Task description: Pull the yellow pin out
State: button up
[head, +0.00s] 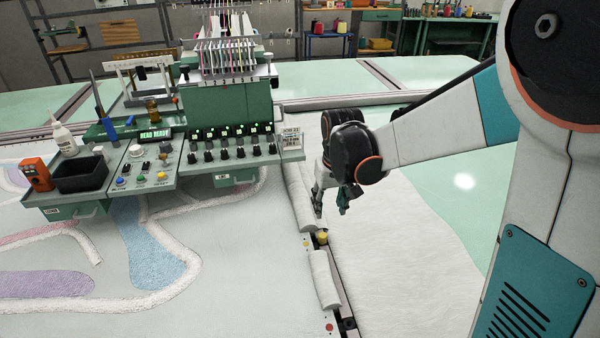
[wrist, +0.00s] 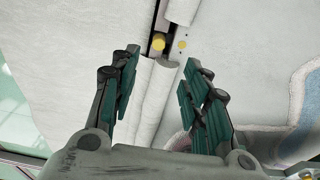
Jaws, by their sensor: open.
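The yellow pin (head: 322,237) stands in a gap of the rail between two white padded rolls, a little below my gripper in the head view. In the wrist view its round yellow head (wrist: 158,42) shows at the top, just beyond and between my fingertips. My gripper (head: 332,200) points down above the rail. In the wrist view my gripper (wrist: 160,58) has its green-padded fingers wide apart, with nothing held. A gap remains between the fingers and the pin. The lower part of the pin is hidden in the rail.
White padded rolls (head: 323,280) cover the rail on both sides of the pin. A red button (head: 329,327) sits at the rail's near end. A control console (head: 150,165) and tufting head (head: 228,115) stand to the left. White cloth (head: 410,250) lies to the right.

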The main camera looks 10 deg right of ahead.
jog(key=g, duration=0.1)
send_over(323, 234)
notch_tip(323, 234, down, 8)
jog(key=shift+r, duration=0.25)
notch_tip(323, 234, down, 9)
jog(key=b, duration=0.6)
jog(key=shift+f, duration=0.15)
dwell(0.8)
grip_shut()
jog(key=shift+r, duration=0.25)
jog(key=shift+r, duration=0.35)
jog(key=shift+r+p, duration=1.1)
jog(key=shift+r, duration=0.6)
